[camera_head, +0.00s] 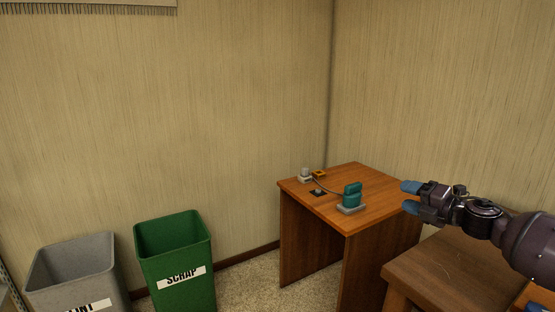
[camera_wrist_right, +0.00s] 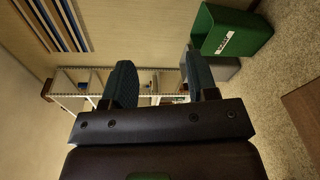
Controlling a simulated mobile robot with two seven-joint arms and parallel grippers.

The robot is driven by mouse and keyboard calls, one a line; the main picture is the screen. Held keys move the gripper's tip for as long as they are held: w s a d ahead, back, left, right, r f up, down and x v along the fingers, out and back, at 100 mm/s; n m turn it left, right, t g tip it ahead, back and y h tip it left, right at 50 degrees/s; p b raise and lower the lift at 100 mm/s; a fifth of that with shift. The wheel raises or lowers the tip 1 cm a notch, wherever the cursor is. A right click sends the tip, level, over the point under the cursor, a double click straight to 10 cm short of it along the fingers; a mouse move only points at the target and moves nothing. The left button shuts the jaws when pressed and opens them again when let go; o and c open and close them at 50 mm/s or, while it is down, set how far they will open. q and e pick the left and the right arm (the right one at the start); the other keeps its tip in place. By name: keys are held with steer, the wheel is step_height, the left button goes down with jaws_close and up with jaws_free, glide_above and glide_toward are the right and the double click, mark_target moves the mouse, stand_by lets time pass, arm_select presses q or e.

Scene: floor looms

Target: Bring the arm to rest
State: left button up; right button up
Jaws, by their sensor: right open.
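My right arm comes in from the right edge in the head view. Its gripper (camera_head: 408,197) has blue fingertips that stand apart with nothing between them. It is held in the air, to the right of the teal device on the small desk. In the right wrist view the two dark fingers of the right gripper (camera_wrist_right: 159,85) are spread with an open gap. My left gripper is not in view.
A wooden desk (camera_head: 372,210) in the corner carries a teal device (camera_head: 352,196) and small items. A brown table (camera_head: 445,268) stands below my right arm. A green SCRAP bin (camera_head: 175,250) and a grey bin (camera_head: 75,270) stand left. White shelving (camera_wrist_right: 75,88) shows in the wrist view.

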steer(key=s+a+f+m+t+h+p, duration=0.1)
steer(key=s+a+f+m+h+p, duration=0.1)
steer(key=s+a+f+m, duration=0.55)
steer(key=s+a+f+m+h+p, duration=0.1)
steer(key=s+a+f+m+h, duration=0.25)
steer(key=s+f+m, duration=0.65)
arm_select(q)
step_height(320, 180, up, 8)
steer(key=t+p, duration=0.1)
steer(key=p, duration=0.2)
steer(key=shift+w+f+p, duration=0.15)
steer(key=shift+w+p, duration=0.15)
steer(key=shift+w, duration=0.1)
arm_select(e)
steer(key=s+f+m+g+h, duration=0.2)
steer(key=s+f+m, duration=0.2)
steer(key=s, duration=1.1)
steer(key=s+d+f+m+g+h, duration=0.1)
steer(key=s+f+m, duration=0.4)
steer(key=s, duration=1)
steer(key=shift+s+f+g+h, duration=0.35)
steer(key=shift+f+g, duration=0.1)
steer(key=shift+g, duration=0.15)
steer(key=shift+m, duration=0.25)
steer(key=shift+c, duration=0.3)
